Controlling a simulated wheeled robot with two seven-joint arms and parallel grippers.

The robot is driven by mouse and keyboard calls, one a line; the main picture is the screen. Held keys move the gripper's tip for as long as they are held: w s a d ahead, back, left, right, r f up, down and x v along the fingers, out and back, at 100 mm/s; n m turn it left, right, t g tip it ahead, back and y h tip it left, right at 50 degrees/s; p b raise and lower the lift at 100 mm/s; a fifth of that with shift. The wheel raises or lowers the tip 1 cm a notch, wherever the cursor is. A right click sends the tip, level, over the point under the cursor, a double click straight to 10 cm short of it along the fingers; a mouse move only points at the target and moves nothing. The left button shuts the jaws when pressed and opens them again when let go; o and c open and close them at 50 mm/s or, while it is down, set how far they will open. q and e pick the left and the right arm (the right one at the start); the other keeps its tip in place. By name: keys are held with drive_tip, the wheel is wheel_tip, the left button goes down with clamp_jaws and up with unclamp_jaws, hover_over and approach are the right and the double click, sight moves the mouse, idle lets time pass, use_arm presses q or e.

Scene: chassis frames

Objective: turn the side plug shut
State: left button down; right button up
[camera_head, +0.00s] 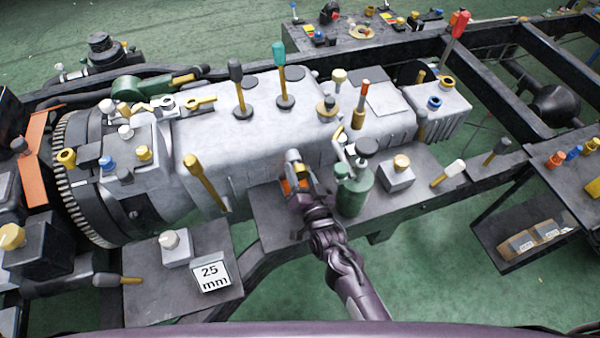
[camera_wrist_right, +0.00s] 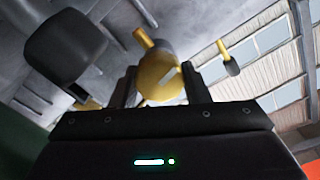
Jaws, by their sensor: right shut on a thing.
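The side plug (camera_wrist_right: 158,78) shows in the right wrist view as a yellow, rounded piece with a short yellow bar at its upper left, against the grey housing. The two dark fingers of my right gripper (camera_wrist_right: 160,92) stand on either side of it and are shut on it. In the head view my right gripper (camera_head: 297,184) is at the near side of the grey gearbox housing (camera_head: 240,150). There the gripper mostly hides the plug. Whether the plug is fully seated cannot be told. My left gripper is not in view.
A green bottle-like can (camera_head: 354,192) stands close right of my right gripper. A grey block with a yellow knob (camera_head: 398,175) is further right. A "25 mm" sign (camera_head: 211,276) lies on the plate at the lower left. Yellow-handled levers (camera_head: 205,182) stick out from the housing.

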drive_tip(key=shift+f+m, duration=0.1)
drive_tip(key=shift+m, duration=0.4)
drive_tip(key=o, duration=1)
drive_tip(key=shift+b+v, duration=0.45)
drive_tip(key=shift+v, duration=3.5)
